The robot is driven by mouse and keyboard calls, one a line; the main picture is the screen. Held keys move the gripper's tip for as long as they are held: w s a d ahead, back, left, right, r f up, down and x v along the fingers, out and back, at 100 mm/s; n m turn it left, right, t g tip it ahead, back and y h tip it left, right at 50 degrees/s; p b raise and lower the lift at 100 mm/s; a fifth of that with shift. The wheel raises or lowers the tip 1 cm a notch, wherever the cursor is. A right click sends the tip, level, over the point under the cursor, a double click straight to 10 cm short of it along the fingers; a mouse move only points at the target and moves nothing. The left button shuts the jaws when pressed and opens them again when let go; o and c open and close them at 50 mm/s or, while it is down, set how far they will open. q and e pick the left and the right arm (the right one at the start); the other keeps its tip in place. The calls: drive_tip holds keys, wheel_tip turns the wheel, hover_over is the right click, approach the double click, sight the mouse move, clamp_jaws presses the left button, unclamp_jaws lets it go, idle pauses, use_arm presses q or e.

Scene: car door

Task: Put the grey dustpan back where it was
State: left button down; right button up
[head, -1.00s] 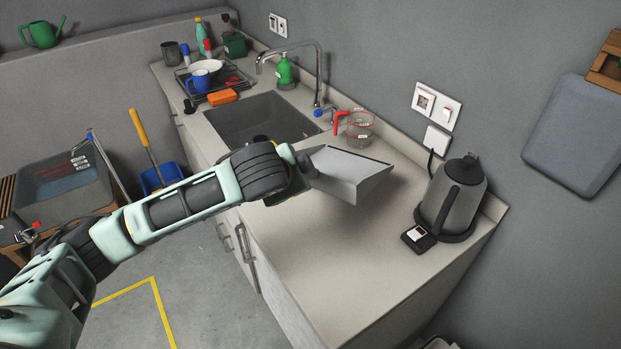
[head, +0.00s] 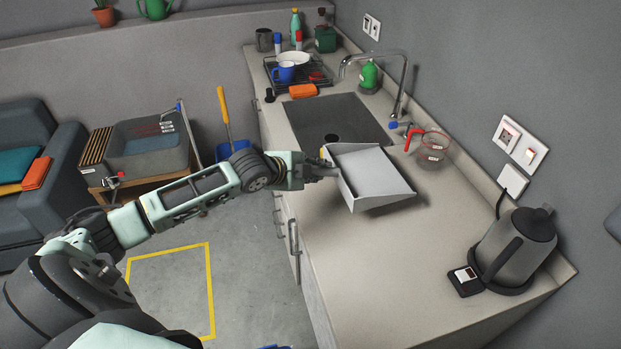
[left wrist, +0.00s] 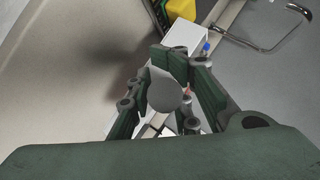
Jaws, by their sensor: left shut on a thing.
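The grey dustpan (head: 375,172) is over the worktop, just on the near side of the sink, with its open pan facing up. My left gripper (head: 325,172) is shut on its handle, at the pan's left side. A shadow beside the pan suggests it is held above the worktop. In the left wrist view, the gripper's fingers (left wrist: 168,92) close around a round grey end, which looks like the handle. My right gripper is not in view.
The worktop (head: 365,270) is clear in front of the dustpan. A measuring jug (head: 432,147) stands behind it, and a kettle (head: 512,248) stands to the right. The sink (head: 335,118) and tap (head: 403,85) lie beyond. A yellow-marked floor area (head: 170,290) is left of the cabinets.

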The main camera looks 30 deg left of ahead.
use_arm(q)
drive_tip(key=f, duration=0.1)
drive_tip(key=a+f+p, duration=0.1)
drive_tip(key=f, duration=0.1)
drive_tip(key=f+p, duration=0.1)
drive_tip(key=shift+s+a+f, duration=0.2)
drive_tip(key=shift+a+f, duration=0.2)
drive_tip(key=shift+f, duration=0.2)
drive_tip(key=shift+f, duration=0.2)
drive_tip(key=c, duration=1.5)
unclamp_jaws()
drive_tip(key=shift+o, duration=0.3)
